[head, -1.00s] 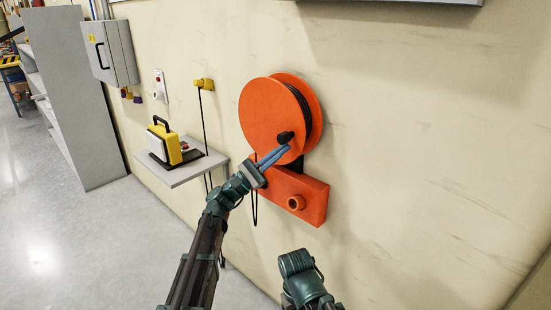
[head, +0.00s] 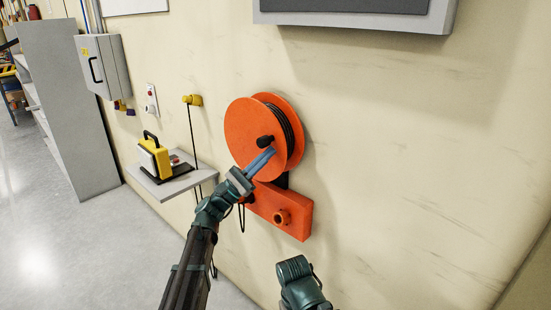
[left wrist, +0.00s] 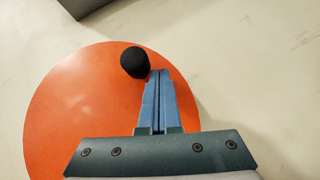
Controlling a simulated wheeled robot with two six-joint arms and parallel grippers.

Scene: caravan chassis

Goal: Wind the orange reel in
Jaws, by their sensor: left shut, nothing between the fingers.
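The orange reel (head: 243,120) is mounted on the wall, with dark cable (head: 282,118) wound behind its round front face. A black crank knob (head: 265,141) sticks out from that face; it also shows in the left wrist view (left wrist: 134,62). My left gripper (head: 271,152) is shut and empty. Its blue fingers (left wrist: 158,75) lie in front of the orange face, their tips right beside the knob, touching or nearly so. Part of my right arm shows at the bottom of the head view; its fingers are not visible.
An orange block with a round outlet (head: 281,217) sits below the reel. To the left are a grey shelf (head: 172,185) with a yellow device (head: 153,158), and a yellow peg (head: 193,100) with a hanging cord. A grey-framed panel (head: 352,18) is above right.

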